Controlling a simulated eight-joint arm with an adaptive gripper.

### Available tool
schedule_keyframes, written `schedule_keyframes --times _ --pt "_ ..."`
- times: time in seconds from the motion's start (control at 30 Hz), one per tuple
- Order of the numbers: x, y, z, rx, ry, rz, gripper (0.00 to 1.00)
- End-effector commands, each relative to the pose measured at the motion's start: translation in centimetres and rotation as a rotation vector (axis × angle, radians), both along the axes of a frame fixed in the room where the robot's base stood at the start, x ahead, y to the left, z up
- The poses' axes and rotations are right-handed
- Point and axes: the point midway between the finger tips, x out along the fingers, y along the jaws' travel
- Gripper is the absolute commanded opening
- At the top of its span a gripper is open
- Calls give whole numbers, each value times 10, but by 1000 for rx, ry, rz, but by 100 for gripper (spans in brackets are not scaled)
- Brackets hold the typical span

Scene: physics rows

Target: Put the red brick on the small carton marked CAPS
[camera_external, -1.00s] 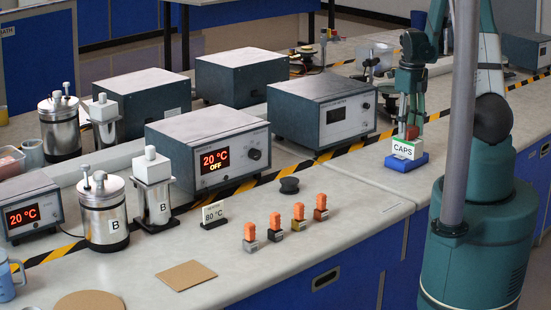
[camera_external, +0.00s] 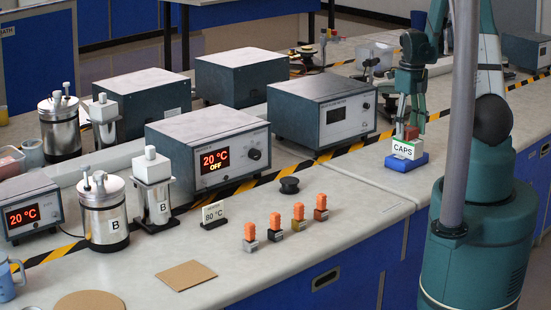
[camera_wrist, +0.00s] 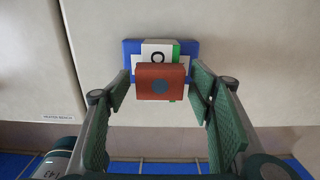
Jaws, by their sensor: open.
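The red brick (camera_wrist: 161,82) lies on top of the small white carton marked CAPS (camera_external: 403,149). In the external view the brick (camera_external: 411,132) shows just above the carton's label. The carton stands on a blue base (camera_external: 407,165); in the wrist view the brick hides much of the carton (camera_wrist: 158,47). My gripper (camera_wrist: 161,88) is open, with one finger on each side of the brick and a visible gap on both sides. In the external view my gripper (camera_external: 409,123) is directly over the carton.
A grey instrument box (camera_external: 322,108) stands left of the carton, behind black-and-yellow tape. Several small blocks with orange tops (camera_external: 298,215) stand nearer the front of the bench. The bench top (camera_external: 355,195) in front of the carton is clear.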

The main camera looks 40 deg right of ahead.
Motion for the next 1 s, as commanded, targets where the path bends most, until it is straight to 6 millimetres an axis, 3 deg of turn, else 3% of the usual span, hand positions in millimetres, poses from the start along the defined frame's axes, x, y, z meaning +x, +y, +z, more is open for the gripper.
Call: schedule_keyframes --times 0.37,1.0 --pt "0 0 23 0 0 0 53" --pt "0 0 98 0 0 0 53"
